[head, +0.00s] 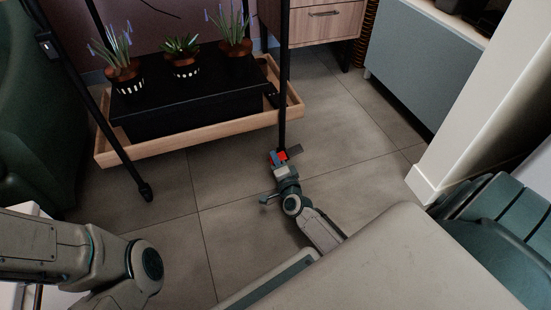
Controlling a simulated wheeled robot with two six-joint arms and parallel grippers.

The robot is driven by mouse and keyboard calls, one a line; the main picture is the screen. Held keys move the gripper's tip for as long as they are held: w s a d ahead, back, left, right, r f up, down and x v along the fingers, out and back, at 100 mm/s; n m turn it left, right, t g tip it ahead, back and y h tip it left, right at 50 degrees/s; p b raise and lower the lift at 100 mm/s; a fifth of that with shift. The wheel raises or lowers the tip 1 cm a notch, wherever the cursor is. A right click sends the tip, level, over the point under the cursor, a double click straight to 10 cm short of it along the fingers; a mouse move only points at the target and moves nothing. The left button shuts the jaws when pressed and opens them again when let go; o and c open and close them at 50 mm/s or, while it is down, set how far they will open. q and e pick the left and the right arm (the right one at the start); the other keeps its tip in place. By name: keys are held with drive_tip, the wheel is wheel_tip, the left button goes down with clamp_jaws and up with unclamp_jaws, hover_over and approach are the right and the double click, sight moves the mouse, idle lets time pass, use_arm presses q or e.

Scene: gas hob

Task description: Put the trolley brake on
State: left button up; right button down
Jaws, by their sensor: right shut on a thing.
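The trolley has black posts and a pale wooden lower shelf (215,143). Its near right post runs down to a castor at floor level. A small red brake lever (283,155) shows at this castor. My right gripper (279,160) reaches down to it and is shut on the brake lever. The gripper hides most of the castor, and whether the lever is up or down is too small to tell. The near left castor (146,192) stands free on the tiles. My left arm is at the lower left; its gripper is out of view.
A black box (188,98) on the shelf carries several potted plants (182,57). A dark green armchair (38,110) stands left, a wooden drawer unit (325,22) behind and a grey cabinet (425,65) at right. A white wall end (480,110) is close on the right. Tiled floor between is clear.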

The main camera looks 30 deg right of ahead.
drive_tip(key=shift+f, duration=0.1)
drive_tip(key=c, duration=1.6)
unclamp_jaws()
drive_tip(key=shift+o, duration=0.2)
drive_tip(key=shift+s, duration=0.15)
drive_tip(key=p+v, duration=0.3)
drive_tip(key=v, duration=0.6)
drive_tip(key=shift+s, duration=0.25)
drive_tip(key=shift+s+a, duration=0.2)
drive_tip(key=shift+s, duration=0.4)
